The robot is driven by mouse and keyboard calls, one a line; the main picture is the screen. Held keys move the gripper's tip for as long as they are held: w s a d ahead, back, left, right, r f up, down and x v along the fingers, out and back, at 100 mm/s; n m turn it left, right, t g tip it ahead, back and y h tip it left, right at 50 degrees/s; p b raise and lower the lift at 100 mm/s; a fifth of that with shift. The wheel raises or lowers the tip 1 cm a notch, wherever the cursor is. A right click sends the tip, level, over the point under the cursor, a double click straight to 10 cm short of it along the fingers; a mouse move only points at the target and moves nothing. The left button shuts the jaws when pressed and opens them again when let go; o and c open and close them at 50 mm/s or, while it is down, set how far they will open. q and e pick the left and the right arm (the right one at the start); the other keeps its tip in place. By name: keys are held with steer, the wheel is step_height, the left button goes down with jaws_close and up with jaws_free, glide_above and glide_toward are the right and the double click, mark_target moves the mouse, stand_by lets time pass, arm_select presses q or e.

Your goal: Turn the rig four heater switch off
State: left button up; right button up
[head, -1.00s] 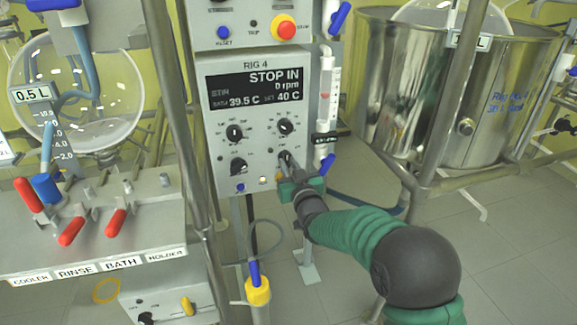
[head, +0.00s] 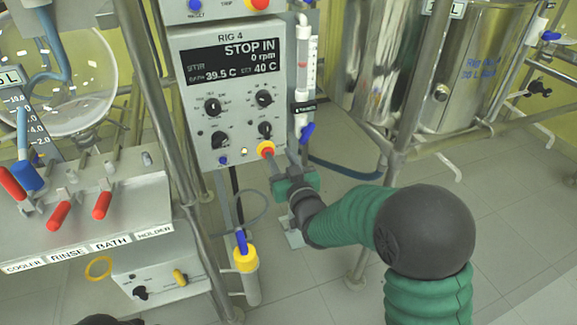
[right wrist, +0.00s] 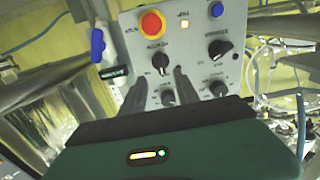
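The rig four panel (head: 198,136) is grey, with a dark display (head: 232,60) reading "STOP IN", 0 rpm, 39.5 C and 40 C. It carries several black knobs, including a lower right knob (head: 265,128) above a red button with a yellow ring (head: 266,149). A small lit lamp (head: 244,151) is beside the button; it glows orange in the right wrist view (right wrist: 184,24). Knob labels are too small to read, so I cannot tell which is the heater's. My right gripper (head: 276,164) is open and empty, just below and before the panel's lower right corner.
A metal post (head: 165,110) stands left. A valve shelf with red handles (head: 58,216) is at left; a steel vessel (head: 470,75) is at back right.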

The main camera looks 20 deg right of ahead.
steer(key=s+p, duration=0.1)
steer(key=s, duration=0.6)
steer(key=shift+d, duration=0.15)
steer(key=shift+f, duration=0.15)
steer(key=s+f+g, duration=0.7)
steer(key=f, duration=0.4)
steer(key=s+d+f+g, duration=0.1)
steer(key=s+f+g, duration=0.25)
steer(key=s, duration=0.35)
steer(key=s+f+g, duration=0.2)
steer(key=s+g, duration=0.2)
steer(key=s, duration=0.4)
step_height(320, 180, up, 34)
steer(key=p, duration=3.4)
steer(key=shift+s+r+m+g+h+p, duration=0.2)
steer(key=shift+s+m+g+h+p, duration=0.1)
steer(key=shift+s+g, duration=0.15)
steer(key=shift+d, duration=0.1)
